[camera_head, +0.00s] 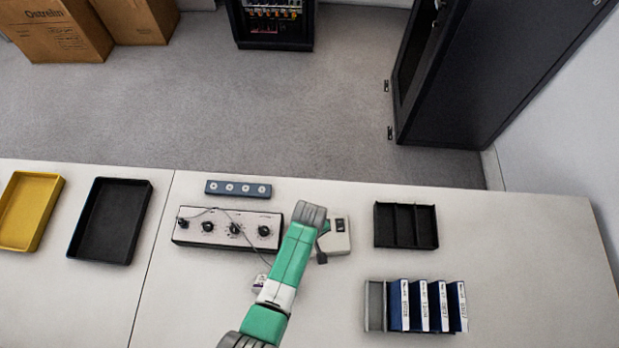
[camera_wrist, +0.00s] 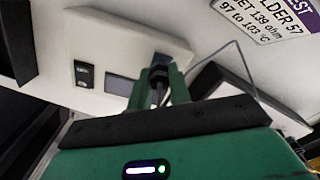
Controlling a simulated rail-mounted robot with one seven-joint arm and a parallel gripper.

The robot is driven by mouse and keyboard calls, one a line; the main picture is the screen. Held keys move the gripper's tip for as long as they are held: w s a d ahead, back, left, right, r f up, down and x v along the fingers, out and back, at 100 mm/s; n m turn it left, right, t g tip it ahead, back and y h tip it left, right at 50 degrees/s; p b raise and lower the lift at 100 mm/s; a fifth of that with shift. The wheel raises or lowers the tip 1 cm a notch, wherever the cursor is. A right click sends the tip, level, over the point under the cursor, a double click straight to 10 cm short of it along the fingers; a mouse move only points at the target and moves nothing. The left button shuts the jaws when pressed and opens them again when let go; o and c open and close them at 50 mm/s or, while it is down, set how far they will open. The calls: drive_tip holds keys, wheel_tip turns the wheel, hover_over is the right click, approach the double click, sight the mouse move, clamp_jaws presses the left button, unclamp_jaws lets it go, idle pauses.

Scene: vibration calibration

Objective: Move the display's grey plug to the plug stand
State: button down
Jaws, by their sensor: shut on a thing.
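The display (camera_head: 336,237) is a white box with a dark switch, right of my arm in the head view. In the wrist view, the display (camera_wrist: 108,58) shows its switch and a grey screen. My gripper (camera_wrist: 160,75) is shut on a dark grey plug (camera_wrist: 158,88), which sits between the green fingers at the display's edge. I cannot tell whether the plug is still seated in the display. In the head view my arm hides the plug and most of the gripper. A blue-grey bar with several round white sockets (camera_head: 238,189), seemingly the plug stand, lies at the back of the table.
A control box with several knobs (camera_head: 228,229) and a thin cable stands left of my arm. A black divided tray (camera_head: 405,226) and a rack of blue binders (camera_head: 426,305) are at right. Black (camera_head: 110,222) and yellow (camera_head: 29,211) trays are at left.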

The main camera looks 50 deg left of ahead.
drive_tip(key=shift+r+p, duration=0.3)
idle(0.5)
wheel_tip(320, 180, up, 4)
drive_tip(key=p, duration=0.3)
drive_tip(key=shift+f+p, duration=0.2)
drive_tip(key=shift+p, duration=0.1)
drive_tip(key=shift+f, duration=0.1)
drive_tip(key=shift+a+f+b, duration=0.15)
drive_tip(key=shift+a+b, duration=0.2)
drive_tip(key=shift+b, duration=0.1)
drive_tip(key=a+f+b, duration=0.1)
drive_tip(key=a+b, duration=0.6)
drive_tip(key=a, duration=0.1)
drive_tip(key=a+f+b, duration=0.1)
drive_tip(key=a+b, duration=0.7)
drive_tip(key=a, duration=0.1)
drive_tip(key=a+f+b, duration=0.2)
drive_tip(key=a+b, duration=0.6)
drive_tip(key=shift+s+a, duration=0.25)
drive_tip(key=shift+s, duration=0.05)
drive_tip(key=shift+d+f+b, duration=0.1)
drive_tip(key=shift+f+b, duration=0.6)
drive_tip(key=shift+f, duration=0.15)
drive_tip(key=shift+f+b, duration=0.35)
drive_tip(key=shift+f, duration=0.1)
drive_tip(key=shift+f, duration=0.1)
